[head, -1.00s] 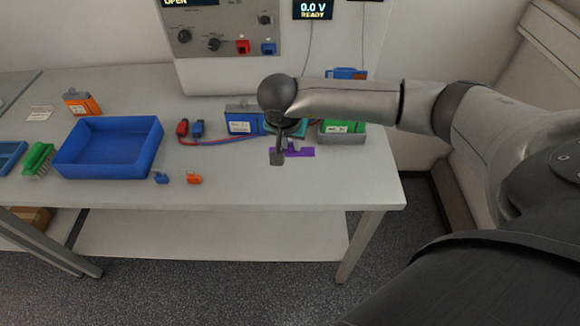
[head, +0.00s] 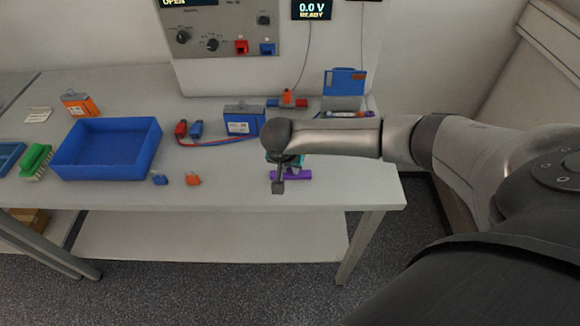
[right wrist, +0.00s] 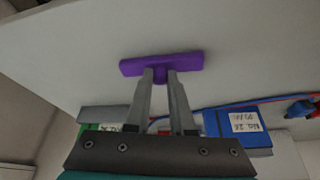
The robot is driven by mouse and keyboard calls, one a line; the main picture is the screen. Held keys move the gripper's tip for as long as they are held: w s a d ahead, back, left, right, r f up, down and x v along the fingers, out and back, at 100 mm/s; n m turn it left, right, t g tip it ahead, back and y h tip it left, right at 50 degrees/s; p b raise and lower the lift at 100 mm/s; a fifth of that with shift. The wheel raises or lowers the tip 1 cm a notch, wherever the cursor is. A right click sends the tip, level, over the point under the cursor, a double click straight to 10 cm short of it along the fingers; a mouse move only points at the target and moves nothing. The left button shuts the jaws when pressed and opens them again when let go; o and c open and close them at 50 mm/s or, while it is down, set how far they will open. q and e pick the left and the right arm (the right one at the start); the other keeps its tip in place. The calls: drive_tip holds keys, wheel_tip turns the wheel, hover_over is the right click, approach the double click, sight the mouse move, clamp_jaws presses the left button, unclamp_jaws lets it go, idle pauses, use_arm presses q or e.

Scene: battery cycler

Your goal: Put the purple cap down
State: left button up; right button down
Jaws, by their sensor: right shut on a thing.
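The purple cap (head: 291,175) is a flat purple bar with a small stem in its middle. My right gripper (head: 279,186) is shut on it near the front right of the bench (head: 232,188). In the right wrist view the cap (right wrist: 185,62) lies across the fingertips of the gripper (right wrist: 160,76), with the stem between them. The pale bench top is behind it. I cannot tell whether the cap touches the bench. My left gripper is not in view.
A blue battery box (head: 244,121) stands behind the gripper, with red and blue leads (head: 197,129) to its left. A blue tray (head: 108,149) is further left. Small blue (head: 160,178) and orange (head: 193,179) pieces lie near the front edge. Bench around the cap looks clear.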

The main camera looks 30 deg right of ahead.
drive_tip(key=c, duration=0.8)
unclamp_jaws()
drive_tip(key=shift+f, duration=0.1)
drive_tip(key=shift+a+r, duration=0.1)
drive_tip(key=shift+r, duration=0.4)
drive_tip(key=p+v, duration=0.1)
drive_tip(key=v, duration=1)
drive_tip(key=shift+s+r, duration=0.1)
drive_tip(key=shift+r, duration=0.1)
